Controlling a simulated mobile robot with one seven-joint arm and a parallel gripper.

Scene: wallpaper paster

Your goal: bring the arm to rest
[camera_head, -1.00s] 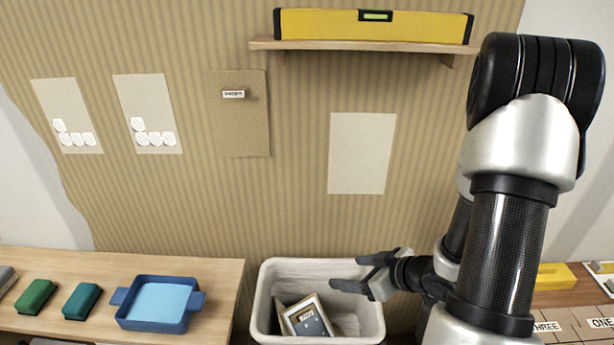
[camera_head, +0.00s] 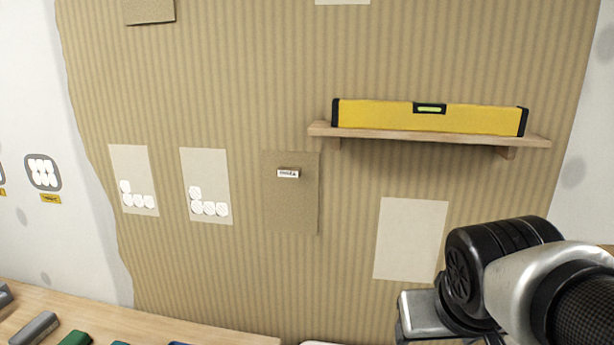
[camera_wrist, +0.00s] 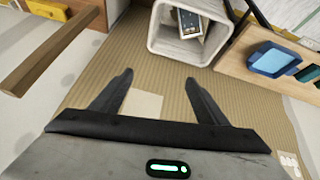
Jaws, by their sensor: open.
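My gripper (camera_wrist: 153,95) is open in the wrist view, with its two dark fingers apart and nothing between them. Behind the fingers is the striped wall with a pale blank sheet (camera_wrist: 142,104). In the head view my silver and black arm fills the lower right corner, in front of the wall and below the shelf. The fingers are not clearly visible there. The same blank sheet (camera_head: 410,240) shows just left of and above my arm.
A wooden shelf (camera_head: 430,136) holds a yellow spirit level (camera_head: 385,115). A white bin (camera_wrist: 165,42) holds a framed item (camera_wrist: 189,22). A wooden table (camera_head: 215,331) runs along the lower left; a blue tray (camera_wrist: 275,62) sits on it.

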